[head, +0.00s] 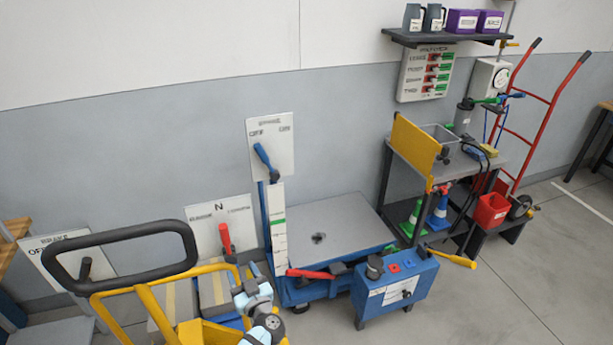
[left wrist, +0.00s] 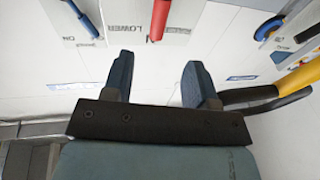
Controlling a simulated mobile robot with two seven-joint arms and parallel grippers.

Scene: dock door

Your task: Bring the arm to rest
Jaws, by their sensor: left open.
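My left arm (head: 262,318) comes up from the bottom edge of the head view, beside the yellow cart frame. My left gripper (left wrist: 158,88) shows clearly in the left wrist view, with two dark blue fingers apart and nothing between them. Past the fingers, a white panel marked LOWER carries a red lever (left wrist: 159,18). A blue lever (left wrist: 82,18) stands near the ON mark, left of it. The fingers appear apart from both levers. My right gripper is not in view.
A yellow cart with a black handle (head: 120,240) stands at the front left. A blue lift table (head: 345,218) and a blue box (head: 395,290) stand in the middle. A workbench and a red hand truck (head: 528,100) are at the right. Floor at the lower right is clear.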

